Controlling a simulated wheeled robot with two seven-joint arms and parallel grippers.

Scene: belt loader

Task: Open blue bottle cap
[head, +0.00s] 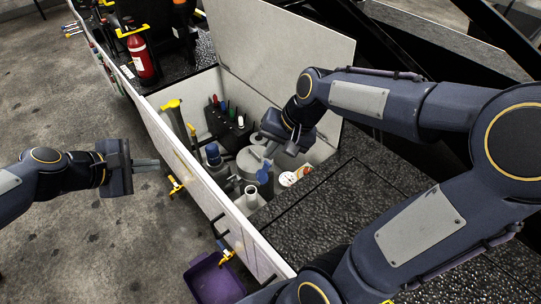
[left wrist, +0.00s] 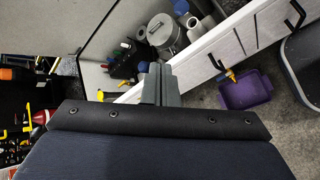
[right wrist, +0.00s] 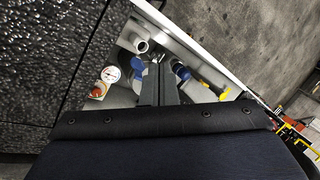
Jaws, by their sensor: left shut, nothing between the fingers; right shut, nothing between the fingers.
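A blue cap (head: 212,152) tops an upright container inside the open side compartment; it also shows in the right wrist view (right wrist: 182,72). A second blue part (head: 264,173) sits at the front of a grey canister (head: 250,160); it shows beside the fingers in the right wrist view (right wrist: 137,73). I cannot tell which is the bottle's cap. My right gripper (head: 293,146) is shut and empty above the compartment, close to the canister. My left gripper (head: 147,164) is shut and empty, outside the compartment wall.
The compartment's white wall (head: 185,165) stands between my left gripper and the contents. A raised lid (head: 290,50) stands behind. Dial gauge (right wrist: 110,74), white pipe (head: 251,195) and dark tool rack (head: 228,125) crowd the inside. A purple bin (head: 215,280) is on the floor.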

